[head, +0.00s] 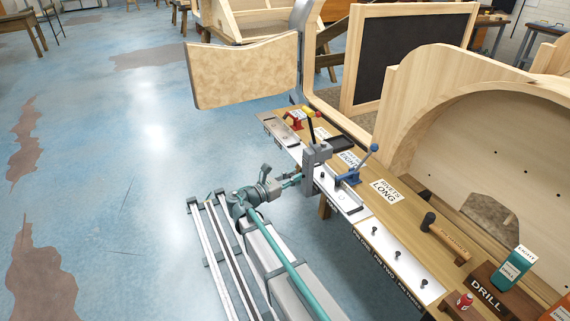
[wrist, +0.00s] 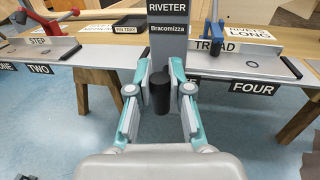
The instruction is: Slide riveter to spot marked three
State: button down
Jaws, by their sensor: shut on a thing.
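The riveter (head: 317,157) is an upright grey block standing at the front edge of the workbench, with a black part rising from its top. In the wrist view the riveter (wrist: 167,42) fills the upper middle and reads "RIVETER Bracomizza". My gripper (wrist: 161,72) is shut on it, teal-and-grey fingers on either side of a black knob (wrist: 160,93). In the head view my gripper (head: 292,180) reaches it from the left. The edge label TWO (wrist: 39,69) is left of the riveter and FOUR (wrist: 252,89) is right of it.
A red-handled tool (head: 298,117) stands behind-left of the riveter, near a dark pin tray (head: 340,142). A blue-handled tool (head: 357,168) stands close on its right, by the TRIAD sign (wrist: 210,45). Floor left is open.

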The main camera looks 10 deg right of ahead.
jog(key=shift+s+d, duration=0.15)
jog(key=shift+s, duration=0.45)
jog(key=c, duration=1.1)
grip_release()
jog(key=shift+o, duration=0.2)
jog(key=v, duration=1.2)
